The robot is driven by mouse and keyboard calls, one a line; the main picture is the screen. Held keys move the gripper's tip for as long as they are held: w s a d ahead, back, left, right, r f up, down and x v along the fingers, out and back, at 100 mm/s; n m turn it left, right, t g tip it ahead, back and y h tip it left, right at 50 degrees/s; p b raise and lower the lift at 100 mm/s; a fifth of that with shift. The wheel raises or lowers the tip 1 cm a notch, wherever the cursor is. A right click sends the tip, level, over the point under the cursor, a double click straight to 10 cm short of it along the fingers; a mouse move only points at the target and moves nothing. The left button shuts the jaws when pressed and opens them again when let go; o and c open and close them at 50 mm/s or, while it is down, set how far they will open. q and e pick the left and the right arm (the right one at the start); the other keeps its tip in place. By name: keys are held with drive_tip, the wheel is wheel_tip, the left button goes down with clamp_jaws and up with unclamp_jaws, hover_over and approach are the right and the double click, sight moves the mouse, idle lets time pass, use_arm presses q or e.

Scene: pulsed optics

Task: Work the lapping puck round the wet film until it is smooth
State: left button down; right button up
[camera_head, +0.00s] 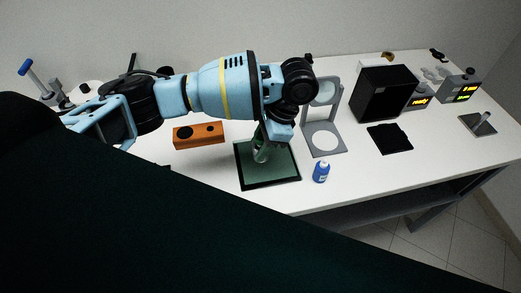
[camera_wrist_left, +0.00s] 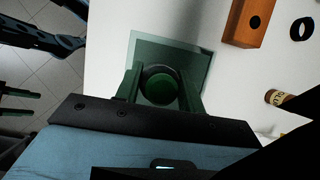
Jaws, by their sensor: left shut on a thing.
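The wet film is a dark green square plate with a black rim (camera_head: 285,172) near the table's front edge; its greenish surface also shows in the left wrist view (camera_wrist_left: 195,60). My left gripper (camera_head: 261,146) is over the middle of the plate, pointing down. In the left wrist view its two green fingers (camera_wrist_left: 161,90) are shut on the round green lapping puck (camera_wrist_left: 160,88), one on each side. The puck's underside is hidden, so I cannot tell whether it touches the film.
A small blue bottle (camera_head: 321,172) stands just right of the plate. An orange block with holes (camera_head: 199,135) lies behind left. A grey framed stand (camera_head: 324,138), a black box (camera_head: 383,94) and a black mat (camera_head: 390,139) are to the right.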

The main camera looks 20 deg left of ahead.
use_arm(q)
drive_tip(key=shift+r, duration=0.2)
idle(0.3)
drive_tip(key=shift+w+a+f, duration=0.1)
drive_tip(key=shift+a+f, duration=0.15)
drive_tip(key=shift+f, duration=0.95)
drive_tip(key=shift+a+f, duration=0.2)
drive_tip(key=shift+f, duration=0.95)
drive_tip(key=c, duration=1.4)
unclamp_jaws()
drive_tip(key=shift+c, duration=0.2)
clamp_jaws()
